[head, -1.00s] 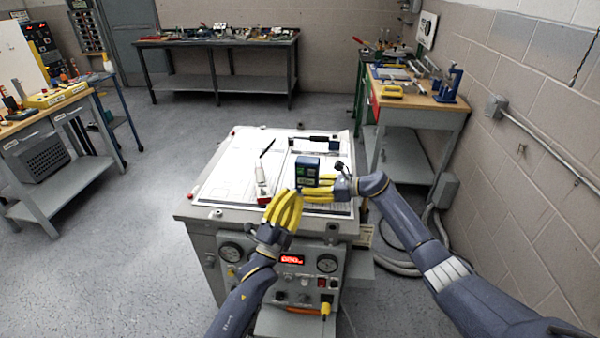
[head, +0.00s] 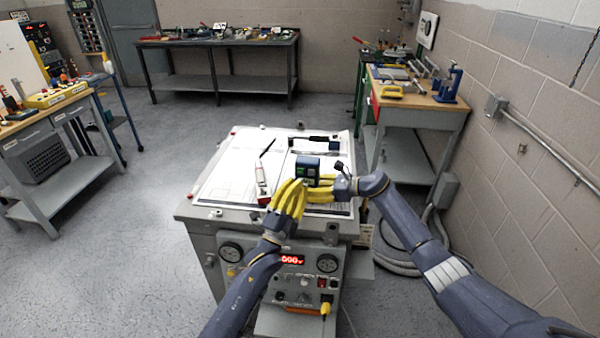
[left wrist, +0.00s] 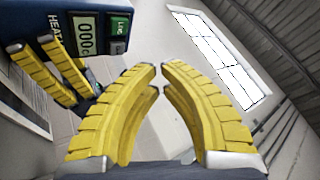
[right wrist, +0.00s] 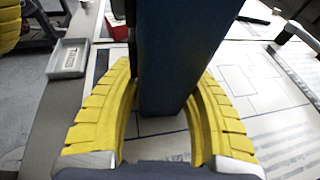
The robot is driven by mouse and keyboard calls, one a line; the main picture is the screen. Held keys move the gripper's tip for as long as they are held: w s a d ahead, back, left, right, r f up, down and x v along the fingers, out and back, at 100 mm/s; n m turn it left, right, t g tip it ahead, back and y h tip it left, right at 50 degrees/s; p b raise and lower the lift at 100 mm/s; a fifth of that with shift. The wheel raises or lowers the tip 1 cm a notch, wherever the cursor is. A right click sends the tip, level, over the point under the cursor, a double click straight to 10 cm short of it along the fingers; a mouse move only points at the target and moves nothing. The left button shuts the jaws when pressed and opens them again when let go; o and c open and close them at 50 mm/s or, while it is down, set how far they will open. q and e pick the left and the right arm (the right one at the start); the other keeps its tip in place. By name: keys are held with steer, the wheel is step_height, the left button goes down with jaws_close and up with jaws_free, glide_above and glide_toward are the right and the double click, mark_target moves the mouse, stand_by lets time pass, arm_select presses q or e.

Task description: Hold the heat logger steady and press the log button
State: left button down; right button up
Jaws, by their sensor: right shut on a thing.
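The heat logger (head: 306,172) is a dark blue box standing upright over the sheet-covered bench top. My right gripper (head: 306,188) is shut on it from the right; the right wrist view shows its fingers on both sides of the blue body (right wrist: 178,55). The left wrist view shows the logger's display (left wrist: 87,36) reading zeros and the green log button (left wrist: 119,28) beside it. My left gripper (head: 293,184) is just in front of and left of the logger. Its fingertips (left wrist: 161,68) are nearly together and empty, apart from the button in the left wrist view.
The bench (head: 200,214) has gauges and a red readout on its front. A white-and-red device (head: 262,182) lies left of the logger, and a dark tool (head: 315,139) lies behind. A small grey tray (right wrist: 68,58) shows in the right wrist view. Side workbenches stand apart.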

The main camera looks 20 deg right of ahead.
mark_target(301, 172)
arm_select(q)
steer(key=shift+w+d, duration=0.35)
steer(key=shift+w, duration=0.4)
steer(key=shift+w+d, duration=0.35)
steer(key=shift+w, duration=0.35)
steer(key=shift+w+d, duration=0.35)
steer(key=shift+w, duration=0.4)
arm_select(e)
steer(key=shift+f, duration=0.1)
arm_select(q)
steer(key=shift+w+d+f, duration=0.1)
steer(key=shift+w+d, duration=0.15)
steer(key=shift+w, duration=0.25)
steer(key=shift+w+d, duration=0.2)
steer(key=shift+w, duration=0.25)
stand_by(0.9)
steer(key=shift+s, duration=0.15)
steer(key=shift+s+a, duration=0.45)
steer(key=shift+s, duration=0.35)
steer(key=shift+s+a, duration=0.35)
steer(key=shift+s, duration=0.4)
steer(key=shift+s+a, duration=0.35)
steer(key=shift+s, duration=0.4)
steer(key=shift+s+a, duration=0.35)
steer(key=shift+s, duration=0.4)
